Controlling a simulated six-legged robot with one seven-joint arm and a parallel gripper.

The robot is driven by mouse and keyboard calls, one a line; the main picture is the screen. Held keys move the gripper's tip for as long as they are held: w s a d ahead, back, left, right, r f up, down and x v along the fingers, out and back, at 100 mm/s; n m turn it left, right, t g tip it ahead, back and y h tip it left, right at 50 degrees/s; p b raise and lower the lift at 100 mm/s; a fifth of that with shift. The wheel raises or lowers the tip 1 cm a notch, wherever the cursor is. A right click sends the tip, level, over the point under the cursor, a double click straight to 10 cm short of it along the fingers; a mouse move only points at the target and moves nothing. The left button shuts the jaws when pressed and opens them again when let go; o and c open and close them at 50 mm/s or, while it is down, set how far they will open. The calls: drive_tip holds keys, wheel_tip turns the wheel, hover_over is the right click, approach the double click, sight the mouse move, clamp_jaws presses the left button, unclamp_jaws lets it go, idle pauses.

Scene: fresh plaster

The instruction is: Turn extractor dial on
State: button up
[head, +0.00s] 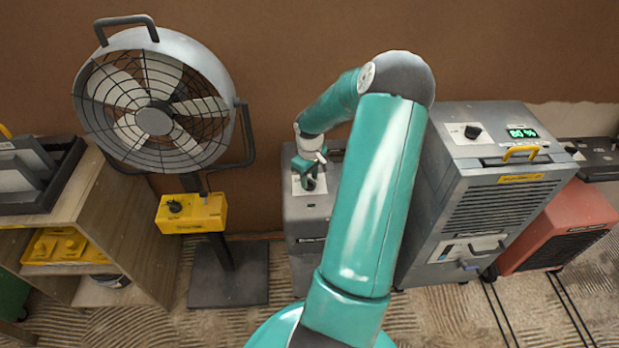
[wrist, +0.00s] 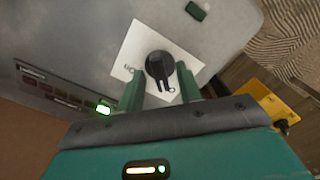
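A black dial (wrist: 158,66) with a pointer knob sits on a white label plate (wrist: 128,55) on top of a grey machine (wrist: 85,35). In the head view this grey machine (head: 308,215) stands in the middle, partly hidden by my arm. My gripper (head: 309,180) is above its top. In the wrist view my gripper (wrist: 161,80) is open, with one finger on each side of the dial's near part. I cannot tell whether the fingers touch it. The label's writing is too small to read.
A fan (head: 153,110) with a yellow control box (head: 200,213) stands at left, beside a wooden shelf (head: 120,220). A larger grey unit (head: 500,190) with its own black knob (head: 472,132) and green display stands close at right. A red unit (head: 570,225) is beyond it.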

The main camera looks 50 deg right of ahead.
drive_tip(key=shift+f, duration=0.25)
clamp_jaws()
